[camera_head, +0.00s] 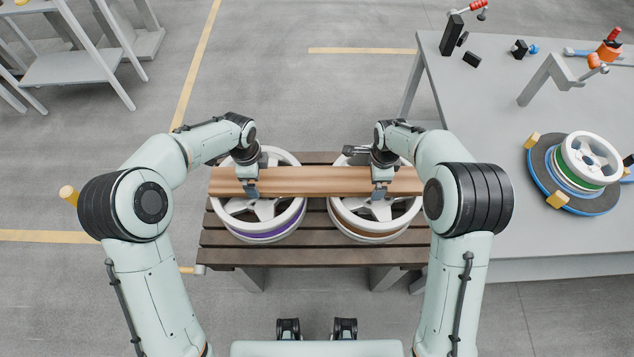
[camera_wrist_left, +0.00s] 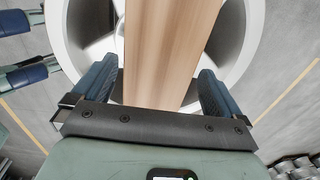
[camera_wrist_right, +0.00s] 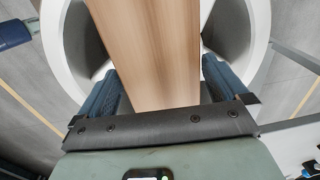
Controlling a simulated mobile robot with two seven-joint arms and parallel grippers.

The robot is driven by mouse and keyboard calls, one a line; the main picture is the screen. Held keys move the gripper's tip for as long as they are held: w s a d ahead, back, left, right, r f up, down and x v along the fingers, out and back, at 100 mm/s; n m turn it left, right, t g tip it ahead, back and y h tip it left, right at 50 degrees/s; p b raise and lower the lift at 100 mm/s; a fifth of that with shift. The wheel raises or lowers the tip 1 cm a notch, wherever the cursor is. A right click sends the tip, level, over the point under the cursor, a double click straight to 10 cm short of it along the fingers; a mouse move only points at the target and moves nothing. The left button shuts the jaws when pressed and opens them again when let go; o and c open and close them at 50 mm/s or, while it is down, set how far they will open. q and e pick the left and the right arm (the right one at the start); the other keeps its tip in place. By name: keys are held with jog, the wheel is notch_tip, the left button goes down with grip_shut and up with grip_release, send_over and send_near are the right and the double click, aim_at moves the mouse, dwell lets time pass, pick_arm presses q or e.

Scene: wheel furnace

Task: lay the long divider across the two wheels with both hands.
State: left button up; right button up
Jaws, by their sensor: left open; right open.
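The long wooden divider (camera_head: 315,181) lies across the tops of the left wheel (camera_head: 262,226) and the right wheel (camera_head: 374,226). Both wheels are white-rimmed and lie flat side by side. My left gripper (camera_head: 250,190) is open, with its fingers on either side of the divider near its left part. In the left wrist view the divider (camera_wrist_left: 170,45) passes between the spread fingers. My right gripper (camera_head: 379,190) is open around the divider's right part. In the right wrist view the divider (camera_wrist_right: 153,50) runs between the fingers, with gaps beside it.
The wheels sit on a dark slatted wooden table (camera_head: 315,254). A grey workbench (camera_head: 480,100) at the right holds tools and a wheel stack (camera_head: 578,172). A grey shelf (camera_head: 75,65) stands at the back left. The floor behind the slatted table is clear.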

jog(key=shift+r, duration=0.15)
pick_arm(q)
notch_tip(320, 180, up, 11)
jog(key=shift+s+f, duration=0.15)
jog(key=shift+s, duration=0.2)
pick_arm(e)
notch_tip(320, 180, up, 12)
jog(key=shift+s, duration=0.4)
jog(key=shift+f, duration=0.2)
